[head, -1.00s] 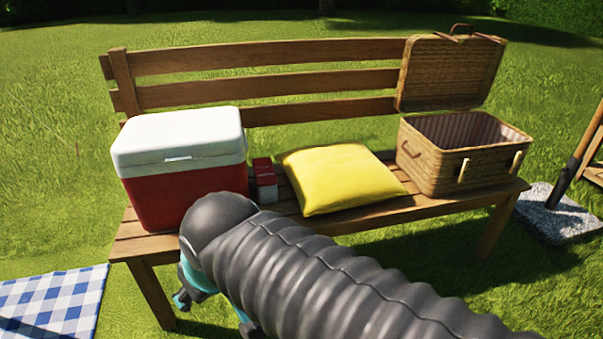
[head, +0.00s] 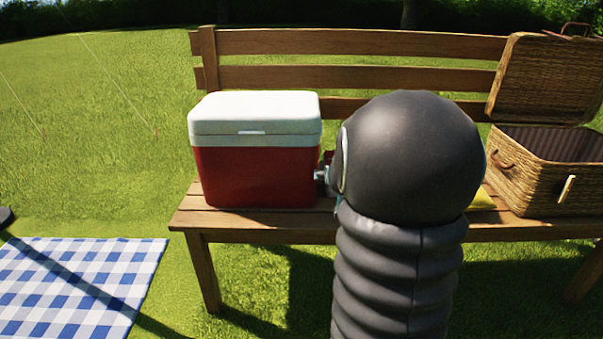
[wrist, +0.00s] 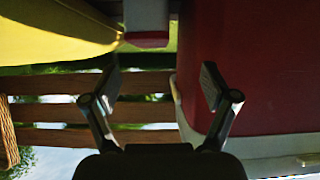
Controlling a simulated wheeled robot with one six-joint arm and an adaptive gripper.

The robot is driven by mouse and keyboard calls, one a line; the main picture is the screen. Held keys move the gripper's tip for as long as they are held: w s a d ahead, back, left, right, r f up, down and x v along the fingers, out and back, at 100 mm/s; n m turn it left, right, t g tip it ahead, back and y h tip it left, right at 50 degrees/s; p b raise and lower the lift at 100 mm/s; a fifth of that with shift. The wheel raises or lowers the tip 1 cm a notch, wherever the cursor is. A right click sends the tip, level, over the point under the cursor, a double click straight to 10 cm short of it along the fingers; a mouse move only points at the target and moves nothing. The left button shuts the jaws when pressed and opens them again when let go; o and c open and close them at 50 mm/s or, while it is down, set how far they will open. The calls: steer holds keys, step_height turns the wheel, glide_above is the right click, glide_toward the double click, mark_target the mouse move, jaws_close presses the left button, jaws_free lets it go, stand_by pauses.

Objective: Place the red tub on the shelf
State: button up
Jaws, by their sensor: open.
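A small red and pale grey box, which looks like the red tub (wrist: 147,39), shows at the top of the wrist view, between a yellow cushion and a red cooler. In the head view only a sliver of red shows beside the cooler, behind my arm. My gripper (wrist: 160,82) is open, with its two fingers apart and nothing between them. The tub is ahead of the fingertips, apart from them. In the head view my arm's large dark end hides most of the gripper. No shelf can be made out.
The red cooler with a white lid (head: 254,150) stands on the wooden bench (head: 270,222), close to my gripper's side. The yellow cushion (wrist: 55,30) is on the other side. An open wicker basket (head: 535,185) stands at the right. A checked blanket (head: 75,285) lies on the grass.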

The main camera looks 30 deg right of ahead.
steer(key=w+d+t, duration=0.1)
steer(key=w+d, duration=0.1)
steer(key=d, duration=0.1)
steer(key=h+b, duration=0.1)
glide_toward(329, 154)
steer(key=d+f, duration=0.1)
steer(key=w+d+f, duration=0.1)
steer(key=f, duration=0.1)
steer(key=w+d+f, duration=0.1)
steer(key=d, duration=0.1)
steer(key=shift+f, duration=0.15)
steer(key=shift+a, duration=0.1)
steer(key=c, duration=1.5)
